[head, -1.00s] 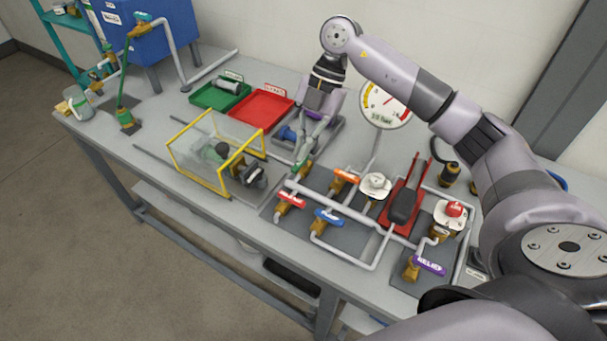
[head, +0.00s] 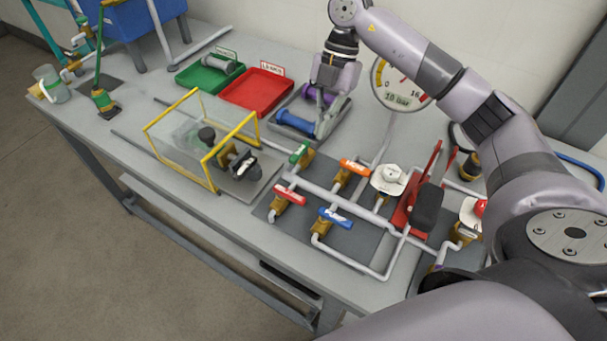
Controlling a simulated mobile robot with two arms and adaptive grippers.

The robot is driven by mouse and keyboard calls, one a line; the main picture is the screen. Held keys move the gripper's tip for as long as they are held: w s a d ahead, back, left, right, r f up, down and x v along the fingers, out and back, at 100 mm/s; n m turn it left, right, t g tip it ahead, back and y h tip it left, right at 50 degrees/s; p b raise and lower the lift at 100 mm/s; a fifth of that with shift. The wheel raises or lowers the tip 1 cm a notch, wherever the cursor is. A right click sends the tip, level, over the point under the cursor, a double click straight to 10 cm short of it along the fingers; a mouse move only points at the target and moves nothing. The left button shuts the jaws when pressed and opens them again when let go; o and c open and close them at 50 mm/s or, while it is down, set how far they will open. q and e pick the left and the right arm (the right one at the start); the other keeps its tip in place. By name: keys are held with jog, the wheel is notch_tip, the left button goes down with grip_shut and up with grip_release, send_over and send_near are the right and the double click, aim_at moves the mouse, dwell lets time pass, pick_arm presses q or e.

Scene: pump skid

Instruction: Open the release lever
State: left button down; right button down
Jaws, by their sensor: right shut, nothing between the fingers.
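I cannot tell which handle is the release lever. No readable release label shows. Several small valve handles sit on the pipework: green (head: 300,154), orange (head: 355,167), red (head: 290,194) and blue (head: 335,217). A red frame with a black block (head: 428,207) stands right of them. My right gripper (head: 321,128) is shut and empty, pointing down over the grey tray, beyond the green handle and close to a blue cylinder (head: 295,121). The purple handle at the bottom right is almost wholly hidden by my right arm. My left gripper is out of view.
A yellow-framed clear guard (head: 183,135) covers a small machine left of the valves. Green (head: 190,78) and red (head: 255,95) trays lie behind it. A round gauge (head: 400,85) reading about 10 bar stands behind the pipes. The bench's front left edge is clear.

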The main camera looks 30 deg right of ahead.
aim_at(289, 197)
jog(key=p+x, duration=0.2)
jog(key=x, duration=0.8)
jog(key=shift+f+p, duration=0.1)
jog(key=shift+p, duration=0.2)
jog(key=shift+s+a+p, duration=0.35)
jog(key=shift+a, duration=0.2)
jog(key=shift+s+a+p, duration=0.3)
jog(key=shift+a+p, duration=0.05)
jog(key=shift+a, duration=0.25)
jog(key=shift+s+a, duration=0.35)
jog(key=shift+a, duration=0.2)
jog(key=shift+d, duration=0.1)
jog(key=shift+s+m+p, duration=0.15)
jog(key=shift+m+p, duration=0.2)
jog(key=shift+m, duration=0.05)
